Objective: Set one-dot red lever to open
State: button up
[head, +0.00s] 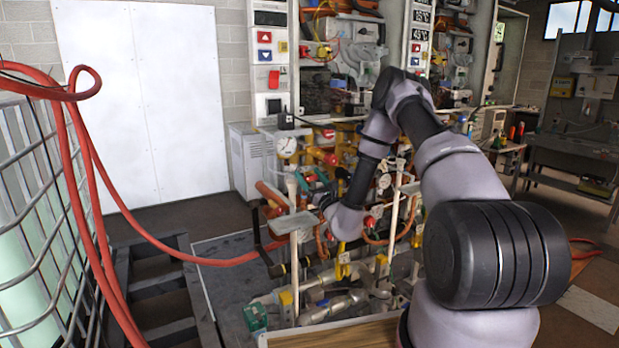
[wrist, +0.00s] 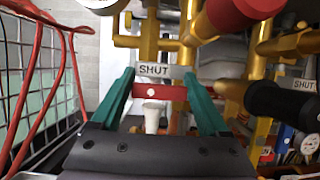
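In the wrist view, a red lever (wrist: 160,92) with one white dot lies crosswise, just below a label reading SHUT (wrist: 153,70). A yellow pipe (wrist: 149,40) rises behind the label. My gripper (wrist: 160,82) has its two teal fingers spread wide, one at each end of the red lever. The lever shows between them; I cannot tell whether the fingers touch it.
A black handle (wrist: 280,101) and a red cylinder (wrist: 247,10) crowd the right of the wrist view. A second SHUT label (wrist: 304,85) is there too. A wire cage (head: 40,210) and red hose (head: 88,190) stand on the left, with a pressure gauge (head: 287,147) on the pipework.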

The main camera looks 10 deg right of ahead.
grip_shut()
jog(key=shift+f+n, duration=0.1)
jog(key=shift+n, duration=0.2)
jog(key=n+y, duration=0.1)
jog(key=f+n, duration=0.1)
jog(key=n, duration=0.1)
jog(key=shift+g+y, duration=0.4)
jog(key=shift+w+d+f+n+g+y, duration=0.15)
jog(key=shift+d+f+n+g+y, duration=0.75)
jog(key=shift+n, duration=2.15)
jog(key=shift+w+d+f+n+g+y, duration=0.35)
jog(key=shift+n+g, duration=1)
jog(key=shift+n, duration=1.75)
jog(key=shift+s+d+f+n+g+y, duration=0.1)
jog(key=shift+d+f+n+g+y, duration=0.6)
jog(key=shift+n, duration=2.35)
jog(key=shift+w+a+f+g+h, duration=0.1)
jog(key=shift+a+g+h, duration=0.2)
jog(key=shift+g+h, duration=0.2)
